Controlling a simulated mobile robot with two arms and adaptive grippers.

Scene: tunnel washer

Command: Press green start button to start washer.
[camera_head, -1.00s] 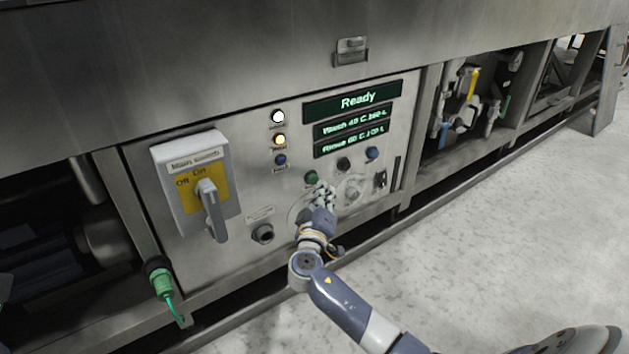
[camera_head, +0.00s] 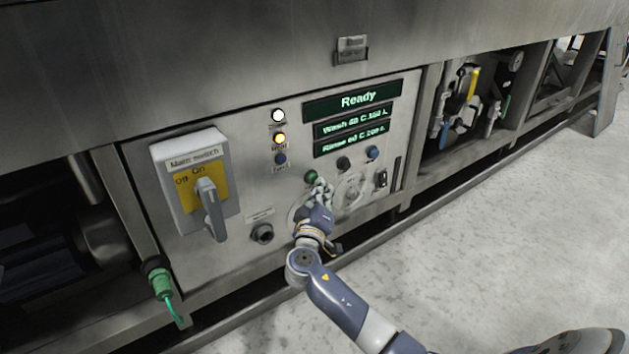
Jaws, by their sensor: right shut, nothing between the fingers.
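The green start button (camera_head: 311,177) is on the washer's steel control panel (camera_head: 232,246), below the displays and right of the blue lower light. My right gripper (camera_head: 319,184) is shut and empty. Its fingertips are just below and right of the green button, very close to it; I cannot tell whether they touch it. The green display (camera_head: 357,100) reads "Ready", with wash and rinse lines below. My left gripper is not in view.
A main switch (camera_head: 201,188) with a grey handle is at the panel's left. White (camera_head: 278,115) and yellow (camera_head: 280,139) lights sit above a blue one (camera_head: 280,160). A black button (camera_head: 343,164) and a blue button (camera_head: 372,153) are right of the green button. Open floor (camera_head: 480,260) lies in front.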

